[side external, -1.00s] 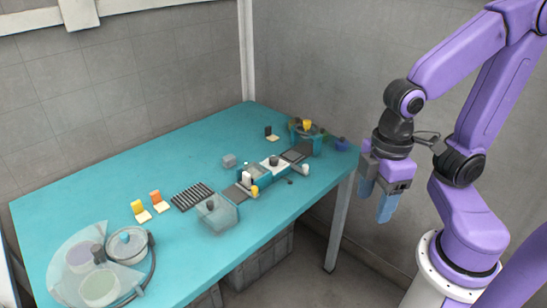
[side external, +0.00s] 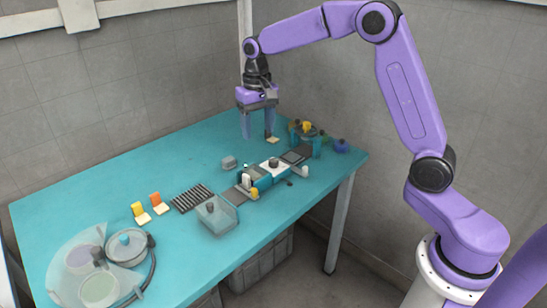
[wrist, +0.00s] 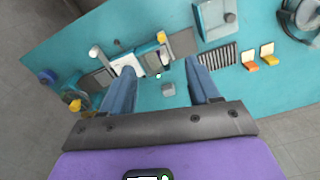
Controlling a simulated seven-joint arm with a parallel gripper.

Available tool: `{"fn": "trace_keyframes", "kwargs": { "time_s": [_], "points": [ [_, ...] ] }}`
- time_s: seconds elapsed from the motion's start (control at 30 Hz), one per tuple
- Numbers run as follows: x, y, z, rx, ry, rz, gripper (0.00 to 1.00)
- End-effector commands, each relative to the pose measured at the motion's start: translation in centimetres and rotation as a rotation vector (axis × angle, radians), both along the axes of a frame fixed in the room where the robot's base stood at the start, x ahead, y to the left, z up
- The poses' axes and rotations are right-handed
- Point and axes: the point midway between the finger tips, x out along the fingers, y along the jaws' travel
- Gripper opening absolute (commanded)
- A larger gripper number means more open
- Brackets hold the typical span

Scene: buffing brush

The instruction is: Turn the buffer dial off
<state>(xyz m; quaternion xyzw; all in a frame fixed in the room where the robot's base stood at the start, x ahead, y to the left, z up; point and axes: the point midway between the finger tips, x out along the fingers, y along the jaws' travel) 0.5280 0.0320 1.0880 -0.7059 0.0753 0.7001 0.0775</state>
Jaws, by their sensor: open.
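The buffer (side external: 262,174) is a small teal and white machine near the right part of the table. A dark round knob (side external: 273,161), which looks like a dial, sits on its white top panel; its setting is too small to read. In the wrist view the white panel (wrist: 127,62) lies by the left fingertip, and the knob is hard to make out there. My gripper (side external: 258,134) is open and empty, above the table behind the buffer. Its spread fingers (wrist: 160,68) point toward the buffer's side of the table.
A small grey block (side external: 229,161) lies behind the buffer. A clear box (side external: 216,214), a black ribbed rack (side external: 192,196) and orange and yellow pieces (side external: 155,199) are to the left. The back-left tabletop is clear.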

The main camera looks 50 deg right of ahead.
Motion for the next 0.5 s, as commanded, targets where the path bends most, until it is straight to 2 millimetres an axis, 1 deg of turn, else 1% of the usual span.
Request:
{"fn": "trace_keyframes", "kwargs": {
  "time_s": [0.03, 0.07, 0.1, 0.17, 0.2, 0.3, 0.4, 0.5],
  "points": [
    [1.6, -1.4, -0.5, -0.001, 0.004, -0.066, 0.61],
    [2.4, -2.2, -0.7, 0.000, 0.004, -0.104, 0.61],
    [3.4, -3.5, -1.0, -0.001, 0.004, -0.155, 0.61],
    [4.8, -5.3, -1.5, -0.001, 0.006, -0.231, 0.61],
    [5.6, -6.6, -1.8, -0.001, 0.008, -0.281, 0.61],
    [7.1, -9.6, -2.6, 0.000, 0.008, -0.393, 0.61],
    [8.1, -12.1, -3.3, 0.000, 0.009, -0.481, 0.61],
    [8.6, -13.7, -3.7, 0.000, 0.009, -0.537, 0.61]
  ]
}}
